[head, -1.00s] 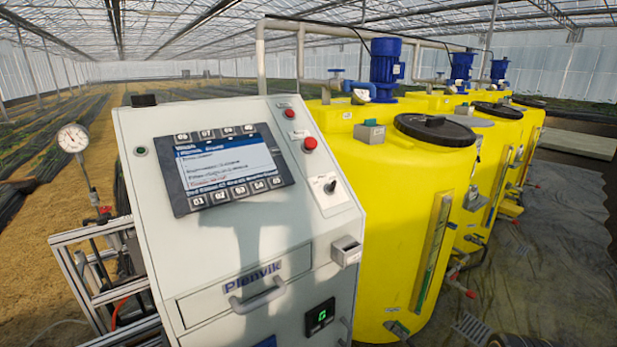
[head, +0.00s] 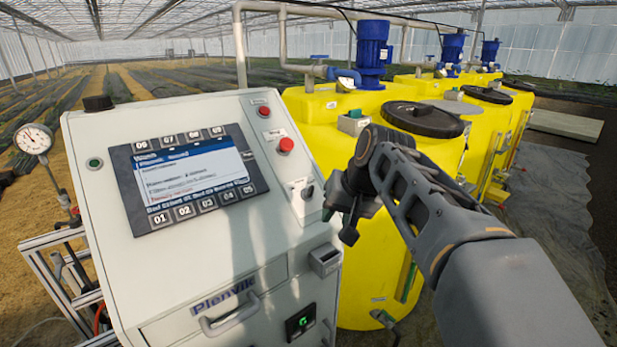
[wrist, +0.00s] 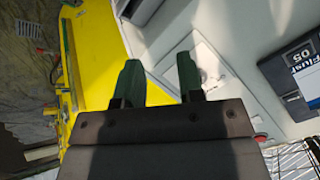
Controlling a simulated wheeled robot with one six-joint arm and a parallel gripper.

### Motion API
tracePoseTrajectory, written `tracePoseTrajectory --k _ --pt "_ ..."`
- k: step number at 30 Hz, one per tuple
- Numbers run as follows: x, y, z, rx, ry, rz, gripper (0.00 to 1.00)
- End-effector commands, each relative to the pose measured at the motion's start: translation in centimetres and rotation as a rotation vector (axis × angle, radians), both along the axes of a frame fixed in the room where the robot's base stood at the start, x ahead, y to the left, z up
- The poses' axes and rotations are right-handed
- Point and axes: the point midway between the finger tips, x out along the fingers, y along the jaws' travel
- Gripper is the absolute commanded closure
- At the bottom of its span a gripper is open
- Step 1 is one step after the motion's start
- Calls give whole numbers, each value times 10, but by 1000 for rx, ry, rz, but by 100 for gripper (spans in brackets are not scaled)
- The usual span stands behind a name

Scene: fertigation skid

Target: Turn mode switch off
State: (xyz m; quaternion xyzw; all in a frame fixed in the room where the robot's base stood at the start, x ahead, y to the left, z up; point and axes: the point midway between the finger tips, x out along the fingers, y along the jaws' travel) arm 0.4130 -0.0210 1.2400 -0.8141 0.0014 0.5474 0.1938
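The mode switch (head: 307,192) is a small dark knob on a white plate, on the right side of the grey control cabinet's sloped face. In the head view my gripper (head: 339,222) is just right of it, with the fingers pointing toward the cabinet, apart from the knob. In the wrist view the two green fingertips (wrist: 160,78) are spread with nothing between them. The pale switch plate (wrist: 208,65) shows beyond the right finger there; the knob is not clear.
The cabinet (head: 230,270) also carries a screen (head: 185,180), a red button (head: 286,145) above the switch and a small grey box (head: 325,260) below it. Yellow tanks (head: 320,110) stand close on the right, behind my arm.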

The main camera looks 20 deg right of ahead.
Motion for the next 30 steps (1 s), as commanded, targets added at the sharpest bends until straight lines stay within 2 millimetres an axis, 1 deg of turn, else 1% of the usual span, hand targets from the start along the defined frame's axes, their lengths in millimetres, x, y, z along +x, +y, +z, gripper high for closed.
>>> tracePoseTrajectory --k 1,3,6,9,11,14,16,24,30 --pt "12 -5 29 33 -15 -15 65" --pt "23 -10 56 72 -31 -23 65" --pt "34 -16 85 116 -51 -30 65" --pt "40 -20 103 143 -67 -31 65" --pt "43 -22 108 152 -71 -31 65" --pt "48 -20 106 162 -76 -31 65" --pt "53 -17 99 164 -75 -30 65" --pt "77 0 56 163 -76 -31 65" --pt "93 11 29 162 -77 -33 65"
